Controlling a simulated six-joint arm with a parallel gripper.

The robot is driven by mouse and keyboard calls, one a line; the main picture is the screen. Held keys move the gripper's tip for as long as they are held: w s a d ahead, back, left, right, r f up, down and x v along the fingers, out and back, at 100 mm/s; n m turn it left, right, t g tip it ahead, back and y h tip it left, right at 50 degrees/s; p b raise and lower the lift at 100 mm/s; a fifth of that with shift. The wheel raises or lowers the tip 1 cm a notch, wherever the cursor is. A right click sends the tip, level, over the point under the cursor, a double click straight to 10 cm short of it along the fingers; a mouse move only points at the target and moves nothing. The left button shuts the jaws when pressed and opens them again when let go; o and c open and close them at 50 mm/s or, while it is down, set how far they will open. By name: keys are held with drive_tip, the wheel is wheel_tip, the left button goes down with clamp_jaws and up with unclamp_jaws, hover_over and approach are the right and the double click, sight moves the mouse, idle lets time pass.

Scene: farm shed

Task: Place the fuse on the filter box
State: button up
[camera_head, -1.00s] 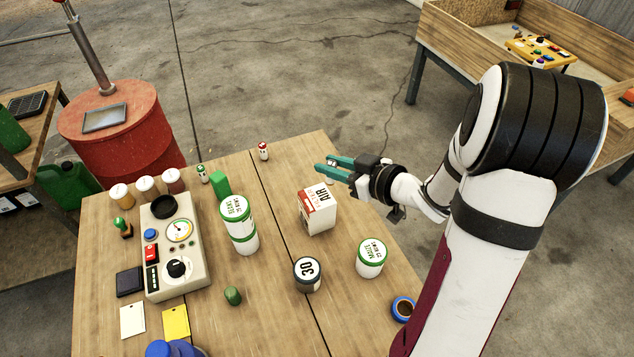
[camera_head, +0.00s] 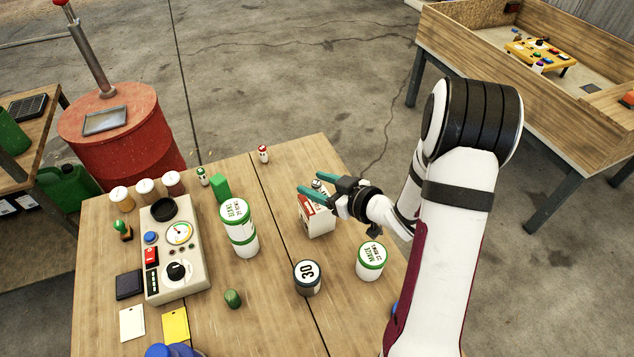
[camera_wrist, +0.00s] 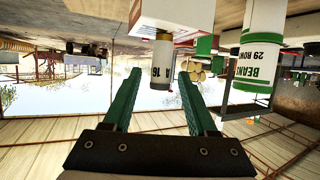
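The filter box (camera_head: 318,222) is a white carton with red trim and the word AIR, standing on the table. In the wrist view, which is upside down, its white side (camera_wrist: 175,14) shows at the top. The fuse (camera_wrist: 161,65) is a small pale cylinder with a dark number. It appears to stand upright on the box's top face; exact contact is hard to tell. In the head view it is mostly hidden at the green fingers. My gripper (camera_head: 312,181) is open above the box. In the wrist view, the fuse shows between the spread fingertips (camera_wrist: 160,72), with gaps either side.
A stacked bean jar (camera_head: 239,228) stands left of the box. A dark-lidded can (camera_head: 307,278) and a maize jar (camera_head: 370,262) stand in front. A meter panel (camera_head: 178,262) fills the left. A small red-topped piece (camera_head: 263,154) stands near the back edge.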

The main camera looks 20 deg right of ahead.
drive_tip(key=shift+r, duration=0.2)
drive_tip(key=s+d+r+m+g+h, duration=0.4)
drive_tip(key=s+d+r+m+h, duration=0.1)
drive_tip(key=s+d+r+h, duration=0.3)
drive_tip(key=s+a+r+m+g+y, duration=0.1)
drive_tip(key=s+a+m+g+y, duration=0.3)
drive_tip(key=s+a, duration=1.7)
drive_tip(key=s+m+g, duration=0.1)
drive_tip(key=g, duration=0.3)
drive_tip(key=shift+g+y, duration=0.3)
drive_tip(key=shift+y, duration=0.1)
